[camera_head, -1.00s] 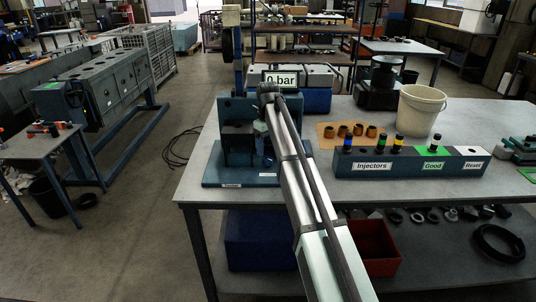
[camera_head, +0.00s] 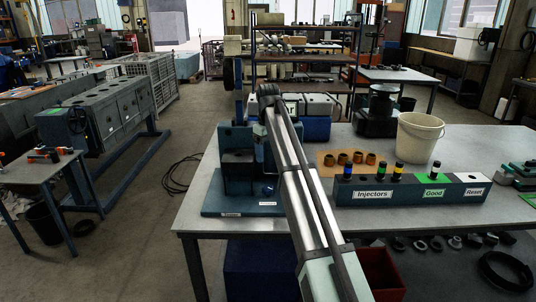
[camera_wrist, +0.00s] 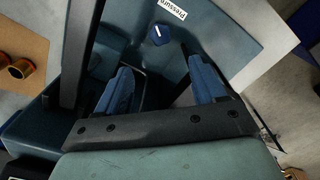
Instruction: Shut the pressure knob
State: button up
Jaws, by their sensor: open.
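The pressure knob (camera_wrist: 158,35) is a small dark blue round knob with a white pointer mark. It sits on a blue-grey plate beside a white "Pressure" label (camera_wrist: 172,8). In the head view the knob (camera_head: 268,190) is a small dark spot at the right of the test stand's base plate (camera_head: 228,207). My gripper (camera_wrist: 160,64) is open, with nothing between its two blue fingers. In the wrist view the knob lies just beyond the fingertips, between their lines, with no contact visible. My arm hides part of the stand and most of the pressure display in the head view.
The stand's upright block (camera_head: 238,165) rises beside the knob. A long injector rack (camera_head: 410,190), a white bucket (camera_head: 419,137) and several copper-coloured parts (camera_head: 350,158) on a board occupy the right of the bench (camera_head: 330,222). Bare bench lies in front.

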aim_at(268, 187)
jog(key=s+a+f+m+t, duration=0.1)
jog(key=s+f+t, duration=0.1)
jog(key=s, duration=0.6)
jog(key=w+f+m+t, duration=0.1)
jog(key=w+f+m, duration=0.1)
jog(key=f, duration=0.2)
jog(key=w+f+m, duration=0.3)
jog(key=f, duration=0.1)
jog(key=w+d+f+m+t, duration=0.1)
jog(key=w+f+m, duration=0.1)
jog(key=f+m, duration=0.1)
jog(key=shift+w+f+t, duration=0.25)
jog(key=shift+f+t, duration=0.05)
jog(key=shift+f, duration=0.35)
